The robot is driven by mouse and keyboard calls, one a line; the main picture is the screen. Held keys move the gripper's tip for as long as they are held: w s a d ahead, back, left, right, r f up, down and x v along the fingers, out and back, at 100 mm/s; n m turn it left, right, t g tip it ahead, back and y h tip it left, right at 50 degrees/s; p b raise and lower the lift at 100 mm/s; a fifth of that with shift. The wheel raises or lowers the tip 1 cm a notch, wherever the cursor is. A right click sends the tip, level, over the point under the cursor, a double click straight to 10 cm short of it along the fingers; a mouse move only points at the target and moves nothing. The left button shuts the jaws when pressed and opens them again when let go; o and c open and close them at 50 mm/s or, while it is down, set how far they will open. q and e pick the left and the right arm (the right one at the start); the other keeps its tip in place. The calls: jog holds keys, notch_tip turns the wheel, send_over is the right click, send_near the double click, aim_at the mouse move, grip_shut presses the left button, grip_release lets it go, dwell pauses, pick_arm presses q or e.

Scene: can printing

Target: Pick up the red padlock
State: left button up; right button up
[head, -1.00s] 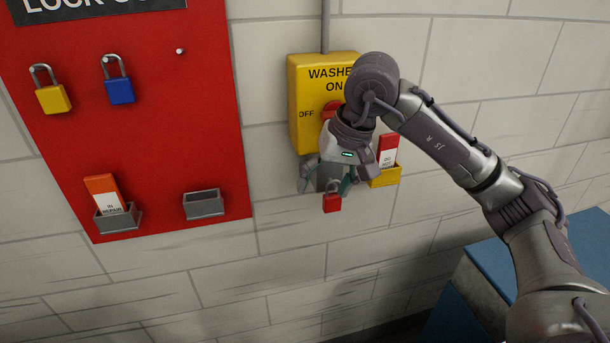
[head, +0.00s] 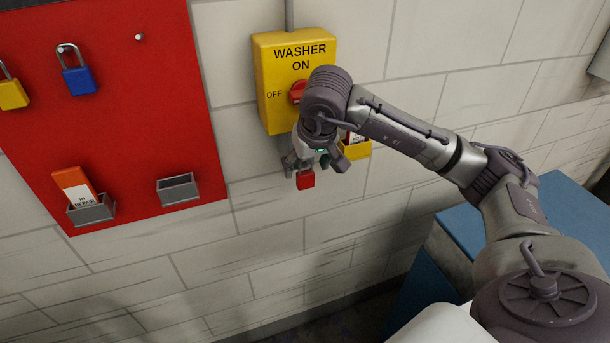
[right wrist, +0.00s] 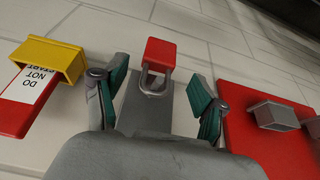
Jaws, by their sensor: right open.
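The small red padlock (head: 305,180) hangs beneath the yellow washer switch box (head: 268,100). In the right wrist view the padlock's red body (right wrist: 160,54) lies just beyond the fingertips, with its grey shackle towards my palm. My right gripper (head: 315,164) is just below the box, with its fingers apart around the padlock's upper part. In the right wrist view the open fingers (right wrist: 157,95) stand left and right of the shackle, with clear gaps on both sides. The shackle's top is hidden by the gripper in the head view. My left gripper is not in view.
A yellow holder (head: 356,150) with a red-and-white tag is close right of the gripper. The red lockout board (head: 120,130) at left carries a blue padlock (head: 79,81), a yellow padlock (head: 12,95) and grey holders. A blue-topped surface (head: 570,215) is at right. The wall below is clear.

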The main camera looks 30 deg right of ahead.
aim_at(305, 172)
jog(key=p+x, duration=0.1)
jog(key=x, duration=0.2)
jog(key=shift+d+f, duration=0.15)
jog(key=shift+f, duration=0.15)
jog(key=shift+w+f, duration=0.2)
jog(key=shift+f, duration=0.05)
jog(key=c, duration=1.3)
jog(key=shift+r, duration=0.15)
jog(key=shift+r+b, duration=0.35)
jog(key=shift+r, duration=0.1)
jog(key=s+a+b, duration=0.1)
jog(key=s+b, duration=0.4)
jog(key=s+a+b, duration=0.1)
jog(key=s+b, duration=0.3)
jog(key=s, duration=0.2)
jog(key=s+a+b, duration=0.2)
jog(key=s+b, duration=0.3)
jog(key=s, duration=0.1)
jog(key=shift+s+a+r+b, duration=0.1)
jog(key=shift+s+r+b, duration=0.1)
jog(key=shift+s+b, duration=0.1)
